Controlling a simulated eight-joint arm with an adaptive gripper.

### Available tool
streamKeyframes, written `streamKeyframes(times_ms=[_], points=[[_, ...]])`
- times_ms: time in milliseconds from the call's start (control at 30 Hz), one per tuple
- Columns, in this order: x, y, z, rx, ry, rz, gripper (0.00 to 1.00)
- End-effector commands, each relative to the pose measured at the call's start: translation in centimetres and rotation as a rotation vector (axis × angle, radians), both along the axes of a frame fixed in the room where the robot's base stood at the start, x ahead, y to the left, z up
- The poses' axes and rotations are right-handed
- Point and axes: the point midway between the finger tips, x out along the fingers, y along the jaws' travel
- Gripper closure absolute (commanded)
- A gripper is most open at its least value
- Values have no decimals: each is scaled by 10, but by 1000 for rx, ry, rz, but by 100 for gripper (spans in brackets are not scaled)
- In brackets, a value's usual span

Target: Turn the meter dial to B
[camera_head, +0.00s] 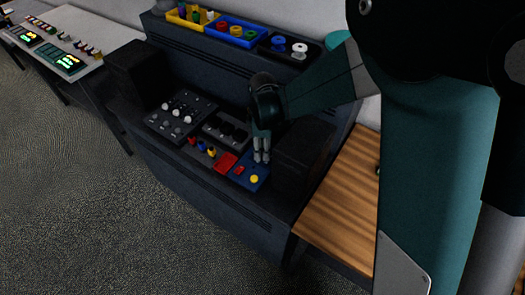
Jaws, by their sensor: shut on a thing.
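A small blue unit (250,170), which looks like the meter, lies at the right end of the front row on the dark console. It carries a small red part (239,170) and a round yellow part (254,179). My gripper (261,157) points down over the unit's far right part, with its pale fingers close together. The fingers are shut on what seems to be the meter dial. The dial is hidden by the fingers, so its pointer and the letter B cannot be read.
A red unit (226,161) lies just left of the blue one, with several coloured plugs (201,147) beyond it. A dark panel with white knobs (181,114) is farther left. A dark block (303,160) stands close on the right. Coloured trays (236,30) sit on the rear shelf.

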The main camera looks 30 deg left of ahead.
Motion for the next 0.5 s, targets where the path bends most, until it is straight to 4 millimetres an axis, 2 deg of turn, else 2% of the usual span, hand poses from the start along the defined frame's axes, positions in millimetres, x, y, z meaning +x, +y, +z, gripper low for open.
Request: streamKeyframes(times_ms=[100, 133, 200, 500], points=[[1, 0, 0, -1, -1, 0, 91], [1, 0, 0, -1, -1, 0, 75], [1, 0, 0, -1, -1, 0, 66], [0, 0, 0, -1, 0, 1, 64]])
